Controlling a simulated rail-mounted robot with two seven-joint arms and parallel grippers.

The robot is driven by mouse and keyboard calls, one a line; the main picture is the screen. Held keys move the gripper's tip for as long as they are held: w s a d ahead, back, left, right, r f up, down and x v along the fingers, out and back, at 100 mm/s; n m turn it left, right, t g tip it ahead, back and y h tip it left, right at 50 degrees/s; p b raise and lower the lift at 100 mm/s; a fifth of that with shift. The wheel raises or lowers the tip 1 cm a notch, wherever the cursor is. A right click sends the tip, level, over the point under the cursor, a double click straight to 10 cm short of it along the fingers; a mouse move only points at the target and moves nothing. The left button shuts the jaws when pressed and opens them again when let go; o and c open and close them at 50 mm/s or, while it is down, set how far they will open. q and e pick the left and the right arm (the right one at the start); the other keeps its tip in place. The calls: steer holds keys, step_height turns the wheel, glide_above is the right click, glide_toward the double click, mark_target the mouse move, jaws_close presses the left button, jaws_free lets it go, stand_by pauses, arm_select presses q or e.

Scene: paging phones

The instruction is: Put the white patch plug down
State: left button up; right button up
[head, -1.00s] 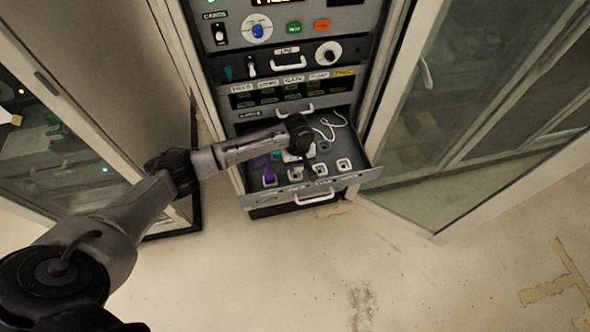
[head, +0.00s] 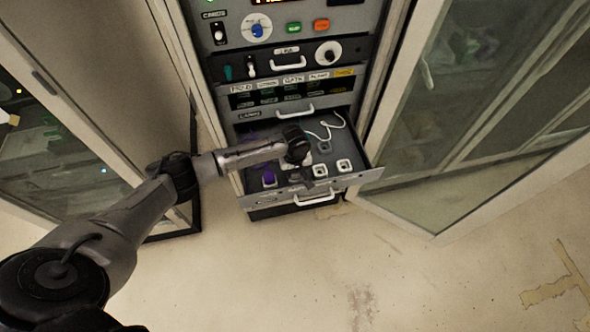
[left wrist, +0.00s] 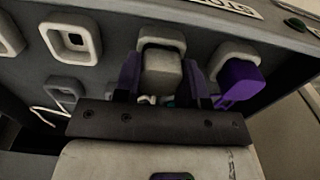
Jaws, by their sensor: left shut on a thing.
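The white patch plug (left wrist: 162,70) is between the two dark purplish fingers of my left gripper (left wrist: 160,84) in the left wrist view. The gripper is shut on it. The plug is right at a white square socket (left wrist: 161,38); I cannot tell whether it is seated in it or just above it. In the head view my left gripper (head: 298,168) is over the front of the open drawer (head: 352,181), and its own wrist hides the plug there. My right gripper is not in view.
A purple plug (left wrist: 239,80) sits in the neighbouring socket, also seen in the head view (head: 269,179). Empty white sockets (head: 320,170) and (head: 344,165) line the other side. A white cord (head: 330,124) lies further back in the drawer. Cabinet doors flank the rack.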

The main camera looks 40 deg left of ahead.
arm_select(q)
steer(key=shift+f, duration=0.1)
steer(key=o, duration=0.9)
